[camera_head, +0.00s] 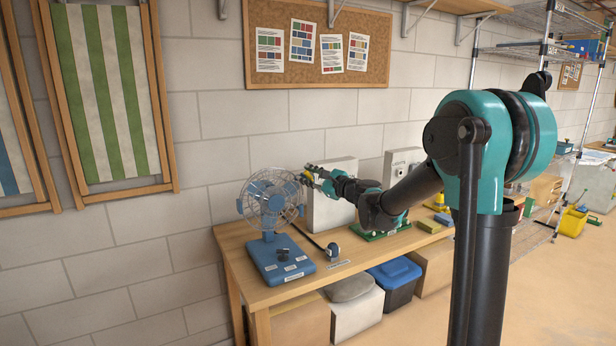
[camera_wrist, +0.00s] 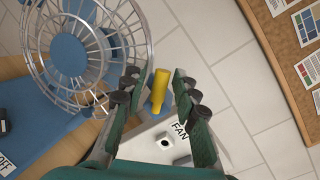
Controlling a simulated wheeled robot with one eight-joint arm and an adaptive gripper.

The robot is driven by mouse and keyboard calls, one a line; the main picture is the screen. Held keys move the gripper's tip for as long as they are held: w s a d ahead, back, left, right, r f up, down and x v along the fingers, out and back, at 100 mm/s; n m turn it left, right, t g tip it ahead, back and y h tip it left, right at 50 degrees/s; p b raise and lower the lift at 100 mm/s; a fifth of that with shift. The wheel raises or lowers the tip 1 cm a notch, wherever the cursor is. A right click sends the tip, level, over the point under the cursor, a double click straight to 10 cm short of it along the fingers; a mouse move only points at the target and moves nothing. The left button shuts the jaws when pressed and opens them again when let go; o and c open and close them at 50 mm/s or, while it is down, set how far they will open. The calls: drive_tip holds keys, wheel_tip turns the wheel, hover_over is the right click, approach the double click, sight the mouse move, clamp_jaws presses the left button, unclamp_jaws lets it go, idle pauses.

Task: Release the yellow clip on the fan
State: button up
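The blue fan (camera_head: 268,205) with a wire cage stands on a wooden bench; its cage also fills the upper left of the wrist view (camera_wrist: 72,52). The yellow clip (camera_wrist: 158,88) is a short upright bar at the cage's right side, with a bit of blue below it. My gripper (camera_head: 308,175) is at the right edge of the cage in the head view. In the wrist view my gripper (camera_wrist: 155,82) is open, with one finger on each side of the clip and visible gaps. The clip is too small to make out clearly in the head view.
A white box (camera_head: 329,204) stands behind my gripper against the wall; its face in the wrist view (camera_wrist: 150,150) reads "FAN". The fan's blue base (camera_head: 281,262) carries a dark knob. A cork board (camera_head: 318,45) hangs above. Bins (camera_head: 396,283) sit below the bench.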

clamp_jaws()
drive_tip(key=shift+d, duration=0.1)
drive_tip(key=shift+w+d+r+m+t, duration=0.1)
drive_tip(key=shift+d+r+m+t, duration=0.05)
drive_tip(key=shift+m, duration=0.4)
drive_tip(key=shift+w+d+r+m+t, duration=0.1)
drive_tip(key=shift+m+t, duration=0.05)
drive_tip(key=shift+m, duration=0.4)
drive_tip(key=shift+o, duration=1.4)
unclamp_jaws()
drive_tip(key=shift+d, duration=0.1)
drive_tip(key=v, duration=1.2)
